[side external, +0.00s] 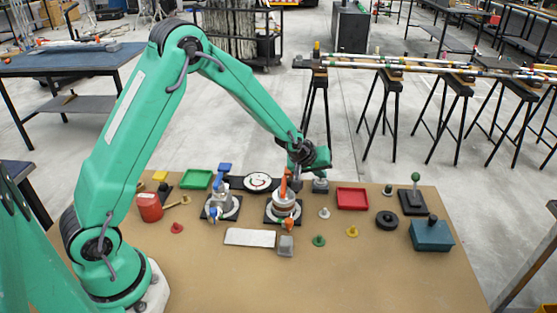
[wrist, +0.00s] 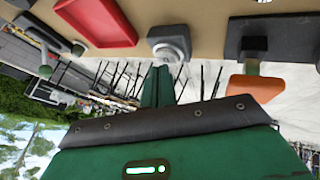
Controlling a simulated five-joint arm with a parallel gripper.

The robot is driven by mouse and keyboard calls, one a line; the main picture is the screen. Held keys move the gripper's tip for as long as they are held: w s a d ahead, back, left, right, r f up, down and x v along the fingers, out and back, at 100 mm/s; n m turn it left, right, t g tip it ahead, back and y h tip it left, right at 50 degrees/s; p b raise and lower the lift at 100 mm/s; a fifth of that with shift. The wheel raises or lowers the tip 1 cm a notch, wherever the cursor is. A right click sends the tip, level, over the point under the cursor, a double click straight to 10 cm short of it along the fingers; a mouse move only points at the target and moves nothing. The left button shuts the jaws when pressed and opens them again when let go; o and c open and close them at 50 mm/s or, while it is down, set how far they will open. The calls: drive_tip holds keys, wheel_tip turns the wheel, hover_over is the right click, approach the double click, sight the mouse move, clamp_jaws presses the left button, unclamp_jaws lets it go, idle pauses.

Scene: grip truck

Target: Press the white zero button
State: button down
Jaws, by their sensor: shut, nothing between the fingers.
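A small grey box with a pale round button (side external: 320,186) stands at the back of the brown tabletop, just left of the red tray. It also shows in the wrist view as a grey block with a whitish metal button (wrist: 169,45). My gripper (side external: 320,172) points down right above it, its fingers shut and empty. In the wrist view the closed green fingertips (wrist: 161,70) reach up to the button's edge. I cannot tell whether they touch it. In the side view the fingers partly hide the button's top.
A white-faced dial (side external: 258,181) and an orange-handled fixture (side external: 284,205) stand close on the left. The red tray (side external: 352,198) is close on the right. A green-knobbed lever (side external: 415,192) and a teal box (side external: 431,235) stand farther right.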

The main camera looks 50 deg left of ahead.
sight(319, 182)
drive_tip(key=shift+f, duration=0.15)
drive_tip(key=shift+d+f, duration=0.1)
drive_tip(key=shift+f, duration=0.2)
idle(0.3)
drive_tip(key=shift+r, duration=0.1)
drive_tip(key=shift+s+r, duration=0.1)
drive_tip(key=shift+r, duration=0.2)
idle(0.4)
drive_tip(key=shift+r, duration=3.05)
